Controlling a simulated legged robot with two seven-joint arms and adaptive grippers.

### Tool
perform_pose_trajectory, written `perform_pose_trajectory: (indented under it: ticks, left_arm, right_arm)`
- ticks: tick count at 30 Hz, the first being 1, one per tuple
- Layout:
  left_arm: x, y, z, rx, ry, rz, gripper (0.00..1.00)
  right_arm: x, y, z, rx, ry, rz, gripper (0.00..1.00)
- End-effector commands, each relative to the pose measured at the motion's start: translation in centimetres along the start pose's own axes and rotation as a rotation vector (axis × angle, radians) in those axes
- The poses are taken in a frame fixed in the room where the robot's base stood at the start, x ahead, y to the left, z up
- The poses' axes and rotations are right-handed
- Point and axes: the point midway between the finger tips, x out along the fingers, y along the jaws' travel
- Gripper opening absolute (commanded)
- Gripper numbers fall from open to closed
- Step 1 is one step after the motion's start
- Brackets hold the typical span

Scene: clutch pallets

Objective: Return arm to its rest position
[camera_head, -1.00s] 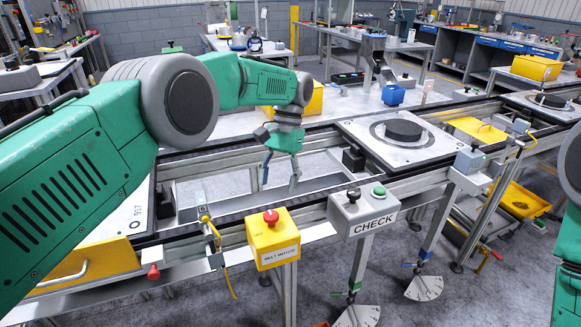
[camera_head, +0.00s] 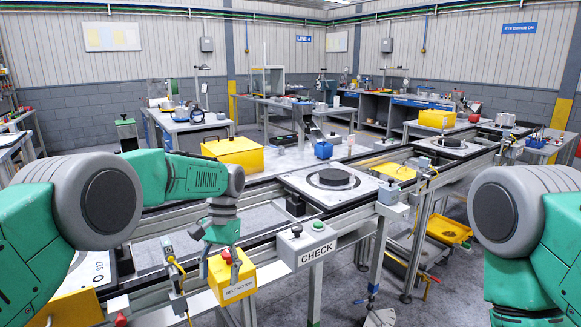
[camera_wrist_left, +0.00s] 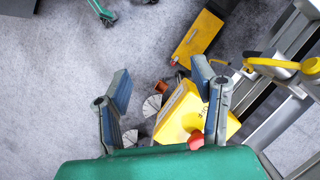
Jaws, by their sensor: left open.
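My left arm comes in from the left in the head view, bent at the elbow. My left gripper (camera_head: 220,268) points down in front of the conveyor frame, close to the yellow belt motor box (camera_head: 232,278), and partly overlaps it.
The CHECK button box (camera_head: 307,243) stands right of the left gripper. Behind it a pallet (camera_head: 300,181) carrying a dark round disc (camera_head: 334,178) sits on the conveyor.

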Motion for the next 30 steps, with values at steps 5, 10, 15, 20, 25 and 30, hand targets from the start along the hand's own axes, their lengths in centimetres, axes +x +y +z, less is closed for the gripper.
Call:
perform_pose_trajectory:
  ticks: [5,10,15,20,25,30]
  left_arm:
    - [5.0,-0.1,-0.6,0.004,0.019,0.006,0.52]
    - [10.8,-0.2,-0.6,0.005,0.054,0.016,0.52]
    - [19.0,-0.6,0.5,0.001,0.098,0.030,0.52]
    - [29.0,-1.2,4.4,-0.022,0.165,0.050,0.52]
    - [37.2,-2.0,11.4,-0.063,0.245,0.058,0.52]
    - [41.6,-2.8,19.8,-0.111,0.322,0.047,0.52]
  right_arm:
    - [0.8,0.0,0.0,0.000,0.001,0.000,0.40]
    - [1.5,0.0,0.1,0.000,0.001,0.000,0.40]
    - [2.7,0.0,0.1,0.000,0.000,0.000,0.40]
    - [4.2,0.0,0.2,0.000,0.000,0.000,0.40]
    - [5.8,0.0,0.3,0.000,0.000,0.000,0.40]
    - [7.3,-0.1,0.4,0.000,0.000,0.000,0.40]
